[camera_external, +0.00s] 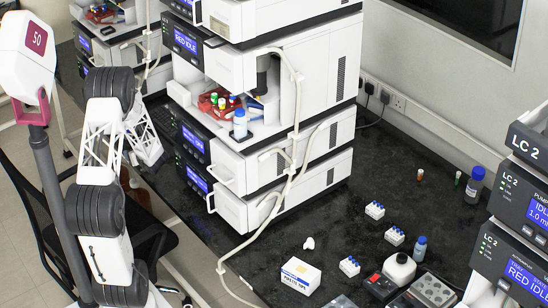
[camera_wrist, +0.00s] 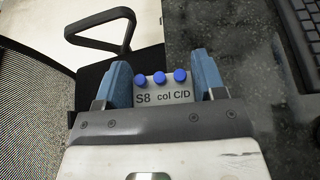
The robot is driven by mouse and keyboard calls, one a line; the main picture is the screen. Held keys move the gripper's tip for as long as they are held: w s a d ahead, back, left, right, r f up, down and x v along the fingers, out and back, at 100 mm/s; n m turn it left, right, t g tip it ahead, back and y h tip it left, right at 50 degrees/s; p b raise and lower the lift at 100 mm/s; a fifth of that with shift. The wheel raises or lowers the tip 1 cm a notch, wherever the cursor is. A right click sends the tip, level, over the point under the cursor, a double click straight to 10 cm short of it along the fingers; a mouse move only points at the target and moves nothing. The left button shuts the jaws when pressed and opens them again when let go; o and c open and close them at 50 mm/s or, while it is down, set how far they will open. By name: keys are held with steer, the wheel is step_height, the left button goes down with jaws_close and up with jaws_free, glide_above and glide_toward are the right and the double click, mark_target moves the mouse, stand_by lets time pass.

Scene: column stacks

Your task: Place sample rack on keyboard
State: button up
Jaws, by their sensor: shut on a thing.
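My gripper (camera_wrist: 166,85) is shut on a small white sample rack (camera_wrist: 162,97) labelled "S8 col C/D" in the wrist view. Several blue caps show along the rack's top, and a blue finger presses each side. The rack is over the edge zone between a black chair and the dark bench. A black keyboard (camera_wrist: 298,35) lies on the bench at the top right of the wrist view, apart from the rack and partly cut off by the frame. In the external view my arm stands at the left; its links hide the gripper's hold on the rack.
The black chair (camera_wrist: 100,30) is beside the bench edge. In the external view a tall white instrument stack (camera_external: 285,150) stands right of my arm, with a loose hose in front. Other blue-capped racks (camera_external: 375,210), a pipette tips box (camera_external: 300,275) and bottles (camera_external: 420,247) stand on the bench (camera_external: 400,180).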

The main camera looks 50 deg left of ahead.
steer(key=shift+a+r, duration=0.15)
steer(key=shift+a, duration=0.35)
steer(key=w+a, duration=0.3)
steer(key=a, duration=0.1)
steer(key=w+a+f, duration=0.1)
steer(key=w+a, duration=0.1)
steer(key=a, duration=0.3)
steer(key=w+a, duration=0.3)
steer(key=a, duration=0.1)
steer(key=shift+w+a+f, duration=0.2)
steer(key=shift+w+f, duration=0.05)
steer(key=shift+w, duration=0.05)
steer(key=shift+f, duration=0.15)
steer(key=shift+f, duration=1.6)
steer(key=shift+f, duration=0.2)
steer(key=o, duration=0.9)
steer(key=shift+o, duration=0.2)
steer(key=shift+r, duration=0.15)
